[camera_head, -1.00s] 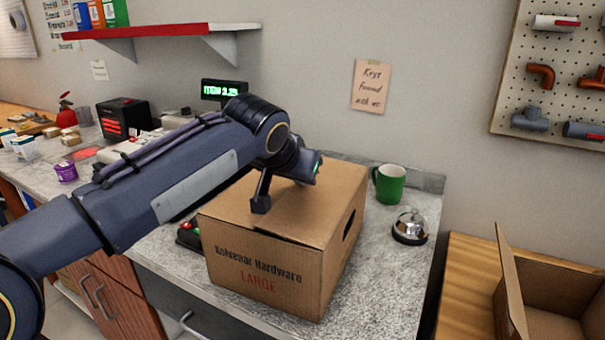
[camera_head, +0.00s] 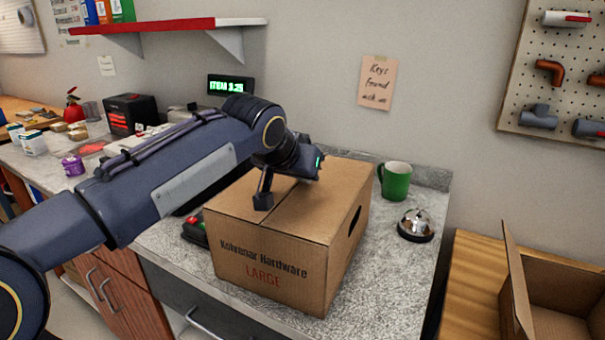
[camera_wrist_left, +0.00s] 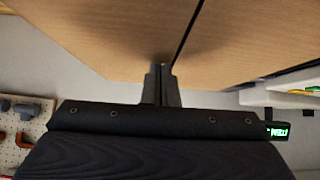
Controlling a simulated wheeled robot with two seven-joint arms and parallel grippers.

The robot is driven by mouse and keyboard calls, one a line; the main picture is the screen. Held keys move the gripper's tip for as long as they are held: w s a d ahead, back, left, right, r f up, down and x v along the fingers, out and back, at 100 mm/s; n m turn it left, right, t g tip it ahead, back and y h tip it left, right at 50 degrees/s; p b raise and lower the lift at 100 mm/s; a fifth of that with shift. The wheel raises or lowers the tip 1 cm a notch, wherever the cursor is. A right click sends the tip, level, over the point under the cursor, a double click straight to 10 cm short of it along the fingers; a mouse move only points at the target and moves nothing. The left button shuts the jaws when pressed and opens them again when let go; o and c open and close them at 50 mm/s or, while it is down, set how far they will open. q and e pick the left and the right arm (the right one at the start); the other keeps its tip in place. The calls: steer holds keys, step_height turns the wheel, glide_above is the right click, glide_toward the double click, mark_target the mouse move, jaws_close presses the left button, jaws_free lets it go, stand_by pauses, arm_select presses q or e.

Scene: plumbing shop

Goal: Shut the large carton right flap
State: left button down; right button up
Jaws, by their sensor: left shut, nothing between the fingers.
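The large brown carton (camera_head: 265,260), marked LARGE, stands on the grey counter. Its right flap (camera_head: 335,190) lies down, about level with the top. Its left flap (camera_head: 232,197) is also down and partly hidden by my arm. A thin dark seam runs between the flaps. My left gripper (camera_head: 262,203) is shut and empty, low over the top near the seam; I cannot tell if it touches. In the left wrist view, the shut fingers (camera_wrist_left: 161,72) point at the cardboard beside the seam, with the right flap (camera_wrist_left: 110,35) on the left. My right gripper is out of view.
A green mug (camera_head: 396,181) and a service bell (camera_head: 415,224) stand right of the carton on the counter (camera_head: 385,285). An open carton (camera_head: 560,290) sits on a wooden surface at the lower right. A price display (camera_head: 229,85) stands behind my arm.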

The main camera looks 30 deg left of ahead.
arm_select(q)
steer(key=shift+r+p, duration=0.75)
steer(key=shift+r, duration=0.2)
step_height(320, 180, up, 4)
steer(key=p, duration=0.4)
steer(key=shift+r, duration=0.15)
steer(key=shift+s+r+b, duration=0.35)
steer(key=shift+s, duration=0.4)
steer(key=v, duration=0.7)
steer(key=shift+s+d+r, duration=0.15)
steer(key=shift+s+r, duration=0.1)
steer(key=shift+s, duration=0.1)
